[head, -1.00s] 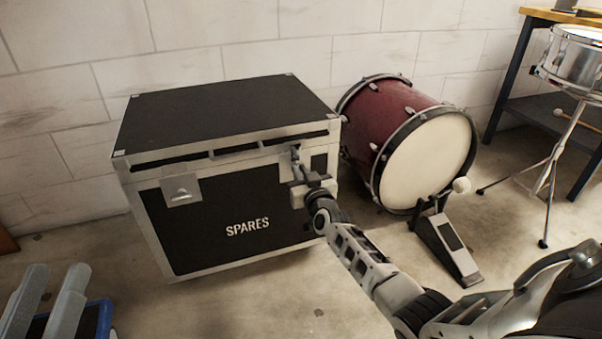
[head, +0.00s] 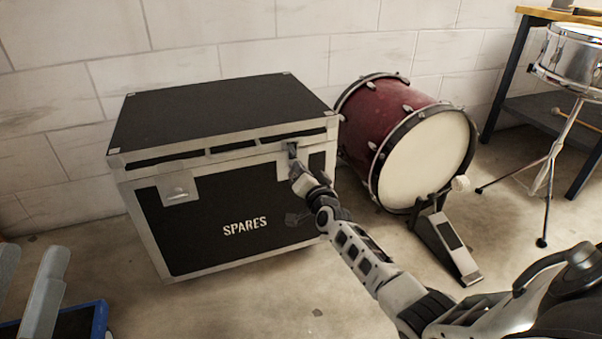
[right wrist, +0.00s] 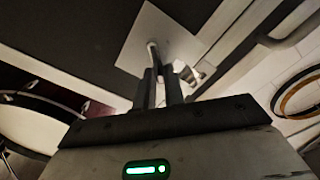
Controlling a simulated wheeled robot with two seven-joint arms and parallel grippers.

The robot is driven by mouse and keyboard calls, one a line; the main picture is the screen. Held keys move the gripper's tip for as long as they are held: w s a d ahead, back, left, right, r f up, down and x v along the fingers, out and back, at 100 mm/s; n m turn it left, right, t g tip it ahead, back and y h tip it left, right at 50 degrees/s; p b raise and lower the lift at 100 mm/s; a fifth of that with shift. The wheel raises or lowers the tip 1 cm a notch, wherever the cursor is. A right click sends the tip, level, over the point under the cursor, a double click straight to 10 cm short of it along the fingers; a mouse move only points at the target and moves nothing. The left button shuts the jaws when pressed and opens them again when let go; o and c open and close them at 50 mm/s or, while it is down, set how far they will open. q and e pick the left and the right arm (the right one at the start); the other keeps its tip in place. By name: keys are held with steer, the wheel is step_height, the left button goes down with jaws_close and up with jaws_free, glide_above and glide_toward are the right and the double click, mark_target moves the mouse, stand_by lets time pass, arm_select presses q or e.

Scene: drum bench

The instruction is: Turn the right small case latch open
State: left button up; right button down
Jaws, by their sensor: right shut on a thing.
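The black SPARES case (head: 200,225) with metal edges stands on the floor against the wall, its lid (head: 220,110) down. Its right small latch has a pale plate (head: 317,166) at the front right, partly hidden by my right gripper (head: 293,152). In the right wrist view, the fingers (right wrist: 158,88) are close together and shut on the thin latch piece (right wrist: 152,50) in front of the pale plate (right wrist: 140,30). How far the latch is turned cannot be told. The left latch (head: 178,190) lies flat on the case front. My left gripper (head: 25,290) is at the lower left, fingers apart and empty.
A red bass drum (head: 400,135) with a pedal (head: 447,248) stands close to the case's right. A snare drum on a stand (head: 575,58) and a workbench (head: 510,75) are further right. The floor before the case is clear.

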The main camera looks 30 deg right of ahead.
arm_select(q)
steer(key=shift+s+d+r+m+h+b, duration=0.1)
steer(key=shift+s+r+m+h+b, duration=0.2)
steer(key=shift+r+m+h, duration=0.4)
steer(key=shift+s+d+r+m+h+b, duration=0.1)
steer(key=shift+s+r+m+h+b, duration=0.2)
steer(key=shift+m+h, duration=0.55)
steer(key=shift+s+r+m+h+b, duration=0.15)
steer(key=shift+r+m+h+b, duration=0.1)
steer(key=shift+r+m+h, duration=0.55)
arm_select(e)
steer(key=shift+s+d+f+m, duration=0.1)
steer(key=shift+f+m, duration=0.1)
steer(key=shift+m, duration=1.15)
steer(key=shift+w+a+f+m, duration=0.1)
steer(key=shift+f+m, duration=0.05)
steer(key=shift+m, duration=1.15)
steer(key=shift+s+d+f+m, duration=0.1)
steer(key=shift+f+m, duration=0.1)
steer(key=shift+m, duration=1.15)
arm_select(q)
steer(key=shift+f+m+y, duration=0.15)
steer(key=shift+m+y, duration=0.1)
arm_select(e)
steer(key=shift+m, duration=0.3)
steer(key=c, duration=1.5)
jaws_free()
steer(key=shift+r, duration=0.1)
